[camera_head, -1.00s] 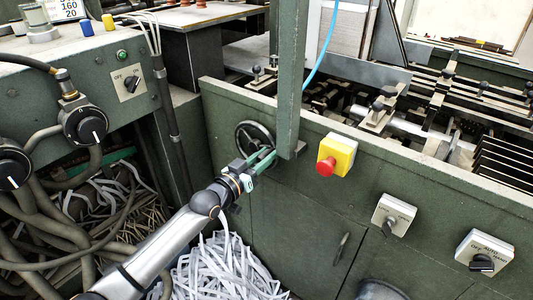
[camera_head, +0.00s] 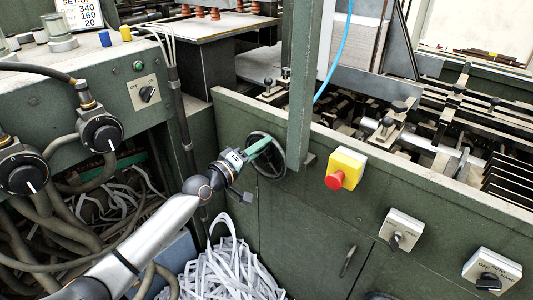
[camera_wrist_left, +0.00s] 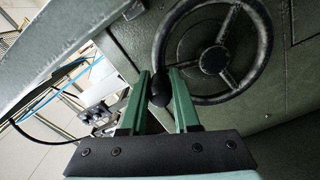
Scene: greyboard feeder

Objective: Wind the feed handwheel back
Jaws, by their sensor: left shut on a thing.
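The feed handwheel (camera_head: 281,170) is a dark spoked wheel on the green machine front. It fills the upper right of the left wrist view (camera_wrist_left: 262,75). My left gripper (camera_head: 266,145) has green fingers and reaches the upper part of the wheel. In the left wrist view its fingers (camera_wrist_left: 160,88) are closed around the wheel's dark handle knob (camera_wrist_left: 160,96). The knob sits at the wheel's rim, and the fingers partly cover it. My right gripper is in neither view.
A green upright post (camera_head: 300,85) stands right beside the wheel. A yellow box with a red button (camera_head: 336,180) is to its right, with switch boxes (camera_head: 401,230) further right. Hoses and a control panel (camera_head: 60,85) are at the left. White paper strips (camera_head: 230,270) lie below.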

